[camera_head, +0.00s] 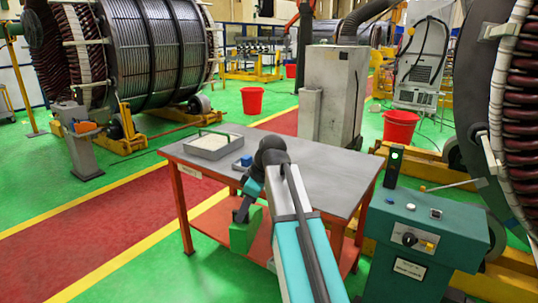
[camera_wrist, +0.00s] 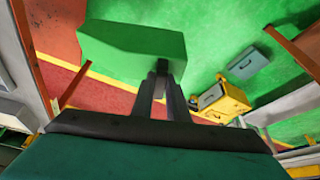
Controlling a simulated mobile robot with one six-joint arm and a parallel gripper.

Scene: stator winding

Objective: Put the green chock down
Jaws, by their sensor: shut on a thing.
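The green chock (camera_head: 245,232) is a green block at the end of my arm in the head view, in front of the table's lower shelf area. In the wrist view the green chock (camera_wrist: 132,50) sits at the fingertips, above the green floor as seen there. My gripper (camera_head: 242,211) is shut on it; its dark fingers also show in the wrist view (camera_wrist: 162,72). The chock appears held in the air, apart from the floor. How far it is from the table's red lower shelf is hard to tell.
A grey-topped table (camera_head: 325,178) with red legs stands behind my gripper, with a tray (camera_head: 208,146) and a small blue item (camera_head: 243,162) on top. A green control cabinet (camera_head: 415,240) is at the right. Green floor and a red walkway (camera_head: 90,215) are open at the left.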

